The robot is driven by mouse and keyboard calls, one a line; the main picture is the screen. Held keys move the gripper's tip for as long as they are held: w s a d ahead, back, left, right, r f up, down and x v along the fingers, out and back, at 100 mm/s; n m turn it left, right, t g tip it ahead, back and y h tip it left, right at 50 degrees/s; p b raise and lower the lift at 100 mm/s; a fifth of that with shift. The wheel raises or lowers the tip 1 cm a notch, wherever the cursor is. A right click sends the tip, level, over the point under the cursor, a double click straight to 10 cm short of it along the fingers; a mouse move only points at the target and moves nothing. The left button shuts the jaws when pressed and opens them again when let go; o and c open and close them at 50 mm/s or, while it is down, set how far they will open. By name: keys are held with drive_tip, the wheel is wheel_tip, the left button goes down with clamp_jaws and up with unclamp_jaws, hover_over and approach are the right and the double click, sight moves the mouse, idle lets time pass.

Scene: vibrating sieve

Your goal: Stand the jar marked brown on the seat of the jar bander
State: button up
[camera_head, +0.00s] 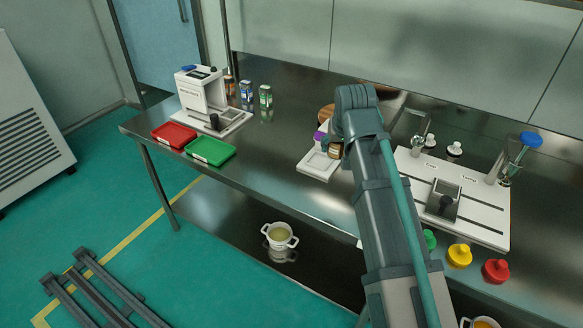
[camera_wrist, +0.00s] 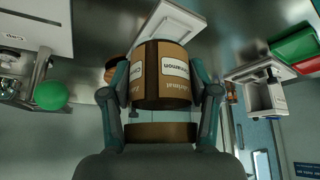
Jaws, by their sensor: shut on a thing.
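My gripper (camera_wrist: 162,100) is shut on a brown jar (camera_wrist: 150,75) in the wrist view. The jar has a white label reading cinnamon and sits between both fingers. A separate brown band (camera_wrist: 160,132) shows nearer the palm. In the head view my arm hides most of the gripper and the jar. The white machine (camera_head: 196,92) at the back left, which looks like the jar bander, has a dark round part (camera_head: 214,122) low at its front. It also shows at the right of the wrist view (camera_wrist: 264,98). My gripper is well to the right of it.
Red (camera_head: 174,134) and green (camera_head: 211,150) trays lie before the machine. A purple-topped item (camera_head: 320,138) is beside my wrist. A white fixture (camera_head: 485,218) is right.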

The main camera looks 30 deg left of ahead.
drive_tip(key=shift+w+a+f, duration=0.15)
drive_tip(key=shift+a+f, duration=0.55)
drive_tip(key=shift+a, duration=0.2)
approach(319, 158)
drive_tip(key=shift+w+a+f, duration=0.1)
drive_tip(key=shift+w+a, duration=0.1)
drive_tip(key=shift+w, duration=0.25)
drive_tip(key=shift+w+a+f, duration=0.1)
drive_tip(key=shift+w+a, duration=0.1)
drive_tip(key=shift+w, duration=0.2)
drive_tip(key=shift+w+a+f, duration=0.25)
drive_tip(key=shift+w+f, duration=0.1)
drive_tip(key=shift+f, duration=0.2)
drive_tip(key=shift+w+f, duration=0.1)
drive_tip(key=shift+f, duration=1.6)
drive_tip(key=shift+f, duration=0.15)
drive_tip(key=o, duration=1.2)
